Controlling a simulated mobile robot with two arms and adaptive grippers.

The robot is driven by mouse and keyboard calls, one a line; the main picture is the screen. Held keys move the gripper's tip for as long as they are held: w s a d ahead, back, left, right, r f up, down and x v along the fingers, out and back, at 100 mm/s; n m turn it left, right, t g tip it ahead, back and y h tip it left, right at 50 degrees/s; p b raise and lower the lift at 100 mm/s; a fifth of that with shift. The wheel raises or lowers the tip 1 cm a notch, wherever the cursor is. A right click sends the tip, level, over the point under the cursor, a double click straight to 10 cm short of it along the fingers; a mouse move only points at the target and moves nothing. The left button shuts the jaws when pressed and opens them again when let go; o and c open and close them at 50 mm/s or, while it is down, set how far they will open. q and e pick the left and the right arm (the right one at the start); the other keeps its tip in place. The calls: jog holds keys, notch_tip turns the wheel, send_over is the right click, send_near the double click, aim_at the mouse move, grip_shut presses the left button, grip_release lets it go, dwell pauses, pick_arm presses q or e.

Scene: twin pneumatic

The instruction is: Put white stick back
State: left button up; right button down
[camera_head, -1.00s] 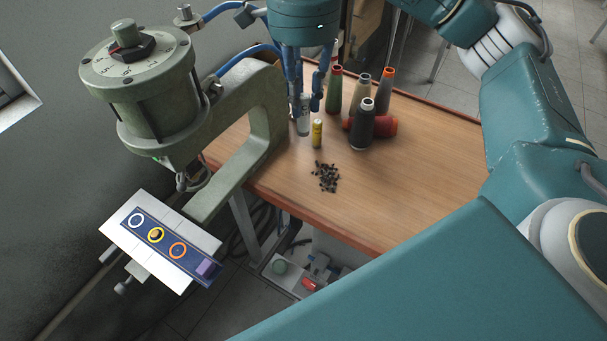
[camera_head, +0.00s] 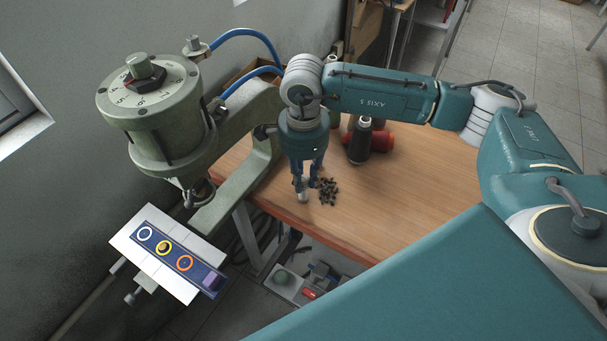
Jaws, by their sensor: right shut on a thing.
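My right gripper (camera_head: 307,185) is shut on the white stick (camera_head: 303,196), a short pale cylinder between its fingers. It is above the front left part of the table, beside the black bits. The stick points down, mostly covered by the fingers. A blue holder (camera_head: 174,255) with a white, a yellow and an orange ring lies at the lower left, on a white plate (camera_head: 126,245). The white ring (camera_head: 146,233) is the one farthest left. My left gripper is not in view.
A green press (camera_head: 155,110) with a dial stands at the left. Small black bits (camera_head: 328,190) lie on the wooden table (camera_head: 400,190). A dark spool (camera_head: 360,142) and a red spool (camera_head: 383,140) stand and lie behind. The table's right side is clear.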

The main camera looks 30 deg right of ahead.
jog(key=shift+f, duration=0.15)
jog(key=shift+f, duration=0.1)
jog(key=shift+f+b, duration=0.15)
jog(key=shift+b, duration=0.2)
jog(key=c, duration=1.6)
grip_release()
